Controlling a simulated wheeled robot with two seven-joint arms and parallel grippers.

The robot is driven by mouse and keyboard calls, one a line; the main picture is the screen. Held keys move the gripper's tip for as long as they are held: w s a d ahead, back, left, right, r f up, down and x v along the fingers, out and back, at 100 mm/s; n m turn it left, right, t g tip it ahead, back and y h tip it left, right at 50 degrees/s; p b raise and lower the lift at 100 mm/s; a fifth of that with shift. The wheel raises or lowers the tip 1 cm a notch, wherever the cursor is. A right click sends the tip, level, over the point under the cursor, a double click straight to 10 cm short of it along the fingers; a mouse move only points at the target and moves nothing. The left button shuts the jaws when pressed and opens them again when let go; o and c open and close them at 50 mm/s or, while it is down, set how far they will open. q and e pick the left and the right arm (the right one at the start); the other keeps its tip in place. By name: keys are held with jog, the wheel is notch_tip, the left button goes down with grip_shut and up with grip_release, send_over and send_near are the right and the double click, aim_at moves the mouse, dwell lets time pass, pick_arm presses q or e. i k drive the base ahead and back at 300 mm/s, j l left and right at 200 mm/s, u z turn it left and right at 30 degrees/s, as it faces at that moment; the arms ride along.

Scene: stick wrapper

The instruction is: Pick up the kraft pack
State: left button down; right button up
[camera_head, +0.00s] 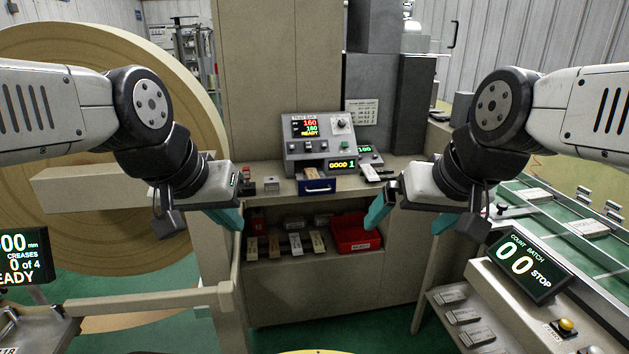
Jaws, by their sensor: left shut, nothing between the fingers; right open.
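A small tan, kraft-coloured pack (311,173) shows in the blue-fronted drawer or tray (317,187) below the grey control box, on the bench ahead. It is small and partly hidden by the tray front. My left gripper (232,219) is to the left of the tray, nearer to me, with its teal fingers shut and empty. My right gripper (410,216) is to the right of the tray, its teal fingers spread wide and empty. Neither gripper touches the pack.
The control box (318,137) reads "GOOD 1". Below the bench, a shelf holds several tan packs (274,246) and a red bin (356,232). A large tan roll (100,215) stands left. A green conveyor (560,232) and a counter display (527,266) stand right.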

aim_at(311, 173)
jog(key=i+l+u, duration=0.25)
jog(key=i+u, duration=0.25)
jog(key=i+l+u, duration=0.25)
jog(key=u, duration=0.2)
jog(key=i+l+u, duration=0.25)
jog(key=l+u, duration=0.25)
